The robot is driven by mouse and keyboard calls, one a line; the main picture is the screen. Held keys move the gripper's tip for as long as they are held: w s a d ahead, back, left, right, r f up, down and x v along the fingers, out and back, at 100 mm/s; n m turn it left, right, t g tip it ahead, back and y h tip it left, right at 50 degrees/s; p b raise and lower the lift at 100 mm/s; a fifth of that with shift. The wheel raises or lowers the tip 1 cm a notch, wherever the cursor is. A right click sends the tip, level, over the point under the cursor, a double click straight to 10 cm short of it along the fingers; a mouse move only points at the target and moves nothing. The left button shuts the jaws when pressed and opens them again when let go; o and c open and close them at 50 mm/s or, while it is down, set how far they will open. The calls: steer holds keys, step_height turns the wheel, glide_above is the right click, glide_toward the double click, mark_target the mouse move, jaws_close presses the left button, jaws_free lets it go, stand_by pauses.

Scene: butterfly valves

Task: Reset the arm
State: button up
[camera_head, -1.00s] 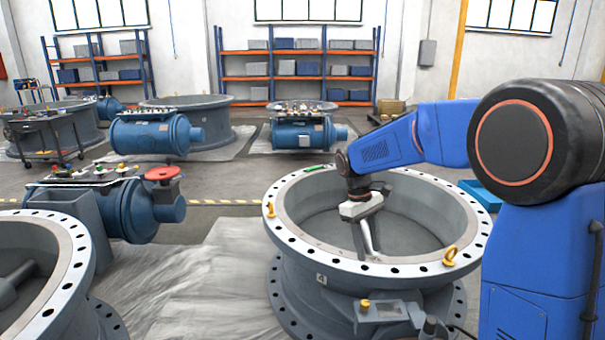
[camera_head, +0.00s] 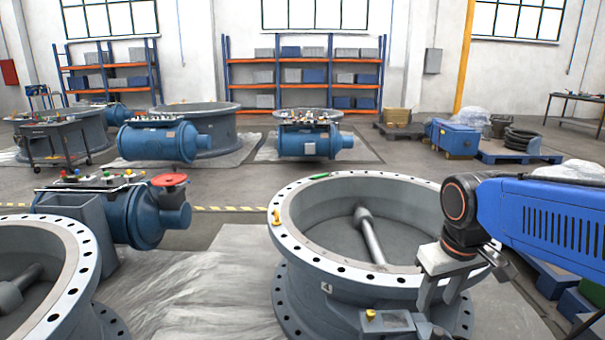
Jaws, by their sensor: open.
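My arm (camera_head: 550,225) reaches in from the right edge of the head view. My gripper (camera_head: 436,300) hangs below its wrist at the front right rim of the nearest large valve ring (camera_head: 305,255). The fingers point down and look apart, with nothing seen between them. I cannot tell whether they touch the rim. The gripper hides part of the ring's right flange. Inside the ring a grey shaft (camera_head: 370,235) lies across the disc, and a small green item (camera_head: 319,176) rests on the back rim.
A second valve ring (camera_head: 75,240) stands at the lower left. A blue actuator with a red handwheel (camera_head: 168,180) stands beside it. Grey floor lies between.

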steer(key=s+d+f+m+t, duration=0.1)
steer(key=s+f+m+t, duration=0.1)
steer(key=s, duration=0.8)
steer(key=shift+d+f, duration=0.15)
steer(key=shift+f, duration=0.5)
